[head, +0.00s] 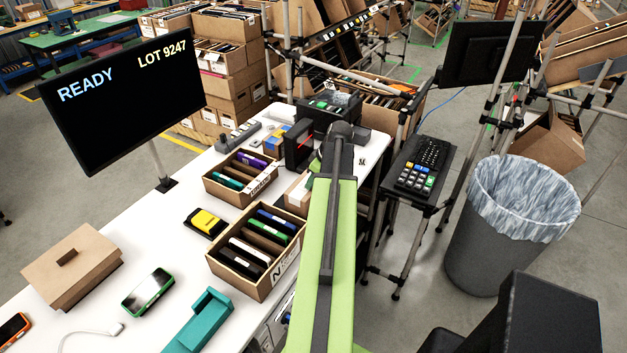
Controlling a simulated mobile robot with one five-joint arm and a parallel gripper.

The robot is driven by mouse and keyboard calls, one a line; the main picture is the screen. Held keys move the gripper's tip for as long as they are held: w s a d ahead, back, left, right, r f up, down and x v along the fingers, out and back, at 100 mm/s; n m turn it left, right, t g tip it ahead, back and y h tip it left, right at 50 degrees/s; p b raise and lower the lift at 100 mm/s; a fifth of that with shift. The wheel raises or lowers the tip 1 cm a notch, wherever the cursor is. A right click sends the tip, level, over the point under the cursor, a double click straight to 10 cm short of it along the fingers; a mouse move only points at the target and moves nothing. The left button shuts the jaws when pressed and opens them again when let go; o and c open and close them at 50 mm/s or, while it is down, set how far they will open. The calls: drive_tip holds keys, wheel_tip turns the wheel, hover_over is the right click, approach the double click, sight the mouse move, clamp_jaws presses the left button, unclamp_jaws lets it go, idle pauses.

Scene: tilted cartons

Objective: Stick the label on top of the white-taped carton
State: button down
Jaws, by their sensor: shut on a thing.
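My green arm reaches up the middle of the head view to a dark wrist joint. My gripper's fingers are hidden behind it, and I cannot make out the label or anything held. A small carton (297,191) with a pale strip on top lies just left of the arm, partly covered by it. It may be the white-taped carton, but I cannot tell for sure.
A black upright device (297,146) with a red glow and a dark keyed machine (330,108) stand behind. A lidded brown box (72,268) lies at left.

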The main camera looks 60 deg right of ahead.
drive_tip(key=c, duration=1.2)
unclamp_jaws()
drive_tip(key=shift+o, duration=0.2)
drive_tip(key=shift+r, duration=0.15)
drive_tip(key=p+v, duration=1.6)
drive_tip(key=v, duration=0.1)
drive_tip(key=shift+s, duration=0.2)
drive_tip(key=shift+r, duration=0.1)
wheel_tip(320, 180, up, 6)
drive_tip(key=p, duration=0.6)
